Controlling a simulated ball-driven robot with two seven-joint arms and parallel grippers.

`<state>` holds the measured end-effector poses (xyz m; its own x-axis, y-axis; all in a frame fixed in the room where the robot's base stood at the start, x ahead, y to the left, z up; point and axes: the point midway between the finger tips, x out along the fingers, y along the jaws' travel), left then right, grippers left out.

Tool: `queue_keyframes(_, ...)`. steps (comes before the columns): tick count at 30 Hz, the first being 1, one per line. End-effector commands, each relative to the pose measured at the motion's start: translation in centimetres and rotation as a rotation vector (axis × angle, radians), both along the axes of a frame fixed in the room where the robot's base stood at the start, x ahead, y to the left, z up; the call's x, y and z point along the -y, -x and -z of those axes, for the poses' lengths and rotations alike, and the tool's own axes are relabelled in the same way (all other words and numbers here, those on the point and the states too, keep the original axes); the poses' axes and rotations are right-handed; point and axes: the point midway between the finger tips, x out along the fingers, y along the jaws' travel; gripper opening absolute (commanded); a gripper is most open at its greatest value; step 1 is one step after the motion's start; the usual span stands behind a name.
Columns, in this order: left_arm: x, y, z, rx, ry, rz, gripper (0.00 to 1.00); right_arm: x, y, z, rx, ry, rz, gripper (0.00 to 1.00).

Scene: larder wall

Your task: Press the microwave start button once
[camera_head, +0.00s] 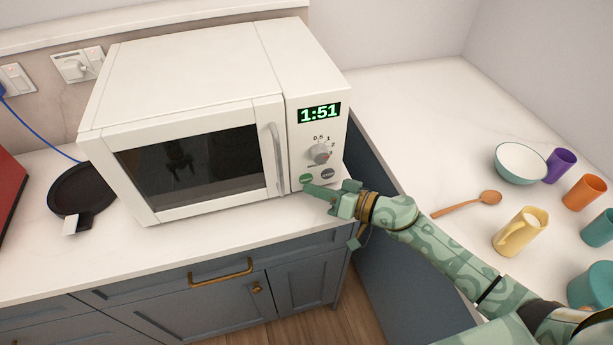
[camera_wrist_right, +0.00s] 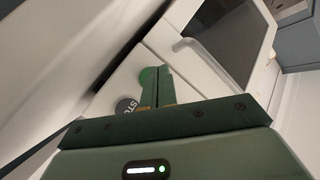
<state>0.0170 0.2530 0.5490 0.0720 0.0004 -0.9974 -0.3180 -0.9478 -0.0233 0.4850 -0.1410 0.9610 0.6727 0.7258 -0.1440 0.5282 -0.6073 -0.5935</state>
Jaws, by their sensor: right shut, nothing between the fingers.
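A white microwave (camera_head: 185,75) stands on the counter with its door closed, and its display reads 1:51. Its round green start button (camera_head: 306,178) is low on the control panel, beside a grey stop button (camera_head: 327,173) and below a dial (camera_head: 320,153). My right gripper (camera_head: 309,188) is shut and empty, its fingertips at the green button. In the right wrist view the shut fingers (camera_wrist_right: 157,88) overlap the lower edge of the green button (camera_wrist_right: 148,76); I cannot tell whether they touch it. My left gripper is not in view.
A black pan (camera_head: 82,190) lies left of the microwave, near a red object (camera_head: 10,195). On the right counter are a bowl (camera_head: 520,163), a wooden spoon (camera_head: 466,204), a yellow jug (camera_head: 520,232) and several coloured cups. Wall sockets are behind.

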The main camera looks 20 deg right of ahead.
Motion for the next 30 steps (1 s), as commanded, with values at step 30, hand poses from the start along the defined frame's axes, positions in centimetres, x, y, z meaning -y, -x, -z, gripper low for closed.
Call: queue_keyframes(30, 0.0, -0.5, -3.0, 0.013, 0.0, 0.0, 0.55, 0.2, 5.2, 0.0, 0.001, -0.001, 0.001, 0.0)
